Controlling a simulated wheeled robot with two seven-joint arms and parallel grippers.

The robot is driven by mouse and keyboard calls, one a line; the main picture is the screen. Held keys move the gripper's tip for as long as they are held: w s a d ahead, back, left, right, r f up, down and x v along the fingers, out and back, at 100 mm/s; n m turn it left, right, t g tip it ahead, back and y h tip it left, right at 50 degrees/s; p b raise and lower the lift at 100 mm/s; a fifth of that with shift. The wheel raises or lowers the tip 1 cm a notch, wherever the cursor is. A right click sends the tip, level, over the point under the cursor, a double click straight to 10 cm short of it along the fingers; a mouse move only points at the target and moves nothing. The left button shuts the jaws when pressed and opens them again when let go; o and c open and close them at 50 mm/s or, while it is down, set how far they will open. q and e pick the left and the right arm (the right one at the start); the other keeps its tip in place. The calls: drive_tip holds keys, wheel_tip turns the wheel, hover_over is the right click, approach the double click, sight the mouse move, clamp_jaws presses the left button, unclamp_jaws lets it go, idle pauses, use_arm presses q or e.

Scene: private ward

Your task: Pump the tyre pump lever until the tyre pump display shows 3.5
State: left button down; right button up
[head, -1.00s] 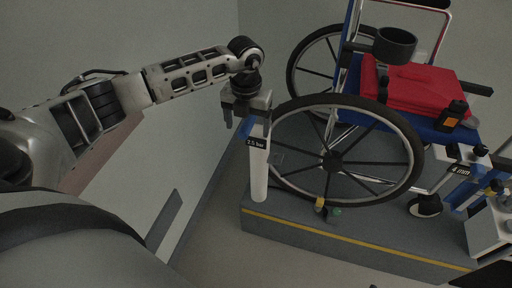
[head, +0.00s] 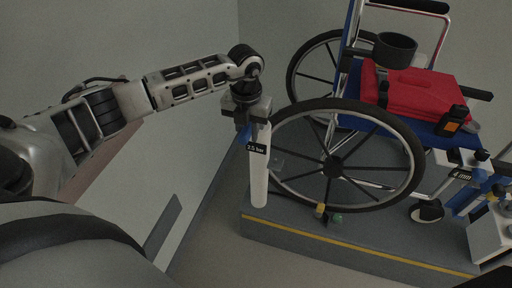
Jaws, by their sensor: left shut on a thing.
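The tyre pump (head: 258,182) is a white upright cylinder beside the wheelchair's near wheel. Its small black display (head: 257,149) near the top reads something ending in ".5 bar"; the first digit is too small to be sure of. My left gripper (head: 246,124) is at the pump's top, pointing down, shut on the pump lever. The lever is mostly hidden by the fingers; some blue shows beside them. My right gripper is not in view.
The wheelchair (head: 336,168) stands on a grey platform (head: 340,241) with a yellow edge stripe. A red folded item (head: 412,92) lies on its seat, with a dark cup (head: 396,46) behind. A box labelled "4 mm" (head: 463,174) is at right.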

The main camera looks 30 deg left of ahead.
use_arm(q)
drive_tip(key=r, duration=0.1)
drive_tip(key=g+p, duration=0.1)
drive_tip(key=r, duration=0.1)
drive_tip(key=shift+w+r+g+p, duration=0.25)
drive_tip(key=shift+r+g+p, duration=0.1)
drive_tip(key=shift+g+p, duration=0.05)
drive_tip(key=shift+w+r+g+h, duration=0.15)
drive_tip(key=shift+r+g+h, duration=0.25)
drive_tip(key=shift+r+g, duration=0.3)
drive_tip(key=shift+w+a+r+g+b, duration=0.1)
drive_tip(key=shift+w+r+g+b, duration=0.2)
drive_tip(key=shift+g+b, duration=0.25)
drive_tip(key=shift+w+r+g+h+b, duration=0.3)
drive_tip(key=shift+r+g+b, duration=0.25)
drive_tip(key=shift+r+b, duration=0.2)
drive_tip(key=shift+r+p, duration=0.4)
drive_tip(key=shift+p, duration=0.4)
drive_tip(key=shift+r+g, duration=0.1)
drive_tip(key=shift+g, duration=0.3)
drive_tip(key=shift+w+a+r+p, duration=0.1)
drive_tip(key=shift+w+r+p, duration=0.05)
drive_tip(key=shift+p, duration=0.2)
